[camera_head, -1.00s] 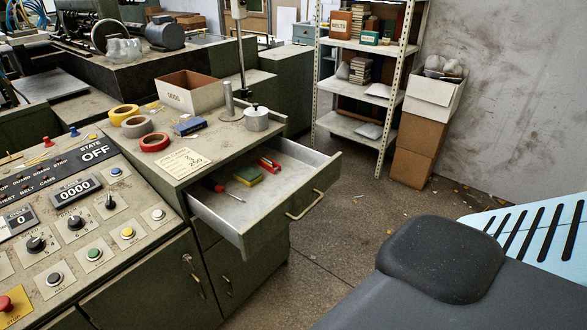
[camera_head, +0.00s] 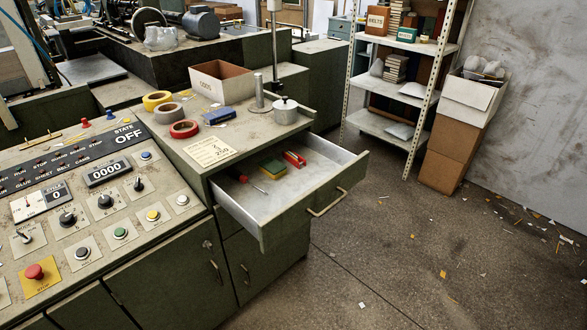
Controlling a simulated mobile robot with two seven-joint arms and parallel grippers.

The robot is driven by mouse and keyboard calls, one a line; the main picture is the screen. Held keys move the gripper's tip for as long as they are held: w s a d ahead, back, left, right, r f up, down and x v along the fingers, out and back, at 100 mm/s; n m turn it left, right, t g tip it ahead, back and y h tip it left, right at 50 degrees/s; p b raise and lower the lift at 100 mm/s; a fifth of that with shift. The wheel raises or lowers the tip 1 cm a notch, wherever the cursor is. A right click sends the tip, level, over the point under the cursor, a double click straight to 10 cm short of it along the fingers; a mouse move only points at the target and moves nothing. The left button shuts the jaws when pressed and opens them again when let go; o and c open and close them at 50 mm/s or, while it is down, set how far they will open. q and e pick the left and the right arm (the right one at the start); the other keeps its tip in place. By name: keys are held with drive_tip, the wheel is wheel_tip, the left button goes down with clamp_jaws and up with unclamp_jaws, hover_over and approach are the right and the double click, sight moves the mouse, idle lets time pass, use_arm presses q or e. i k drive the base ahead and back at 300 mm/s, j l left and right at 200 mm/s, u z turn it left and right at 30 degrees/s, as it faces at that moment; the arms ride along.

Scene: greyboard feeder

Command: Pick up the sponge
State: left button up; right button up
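The sponge (camera_head: 272,168), yellow with a green top, lies inside the open drawer (camera_head: 337,194) of the green cabinet. It sits toward the back of the drawer, between a red-handled screwdriver (camera_head: 245,180) on its left and a red tool (camera_head: 295,159) on its right. It appears apart from both. Neither of my grippers shows in the head view.
The drawer's front panel and pull handle (camera_head: 328,203) stick out over open floor (camera_head: 390,250). Tape rolls (camera_head: 184,129), a box (camera_head: 222,82) and a lidded pot (camera_head: 285,110) stand on the cabinet top. A control panel (camera_head: 100,195) is at left; shelving (camera_head: 400,90) stands behind.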

sight(273, 169)
drive_tip(key=i+j+u, duration=0.1)
drive_tip(key=i+u, duration=0.35)
drive_tip(key=i, duration=0.45)
